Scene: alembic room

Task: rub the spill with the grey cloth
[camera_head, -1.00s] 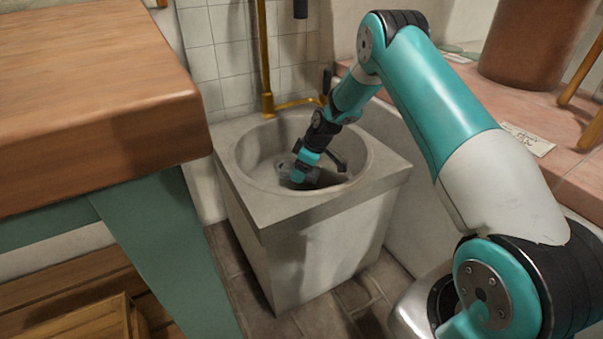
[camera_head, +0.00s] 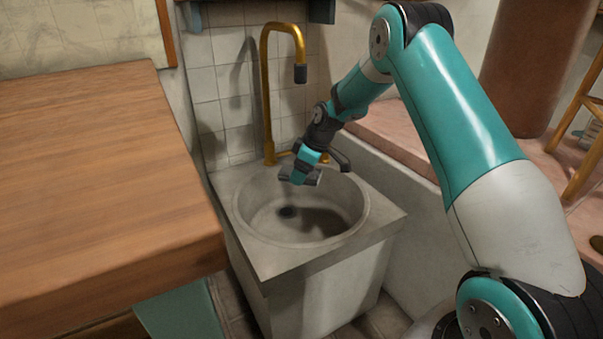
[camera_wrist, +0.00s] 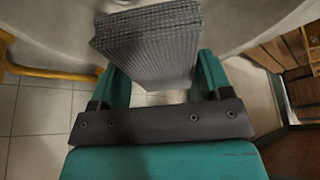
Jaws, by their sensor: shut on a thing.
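The grey cloth (camera_wrist: 150,45) is a folded, ribbed block between the two teal fingers of my gripper (camera_wrist: 158,76) in the wrist view. My gripper is shut on it. In the head view my gripper (camera_head: 301,178) points down over the back of the round sink basin, above its floor. The cloth is hard to make out there against the gripper's dark tip. I see no spill that I can be sure of in either view.
The stone sink (camera_head: 355,232) has a dark drain and shadow on its floor. A brass tap (camera_head: 266,90) rises behind my gripper. A wooden worktop (camera_head: 95,190) stands at the left. A pink tiled ledge (camera_head: 395,145) runs at the right.

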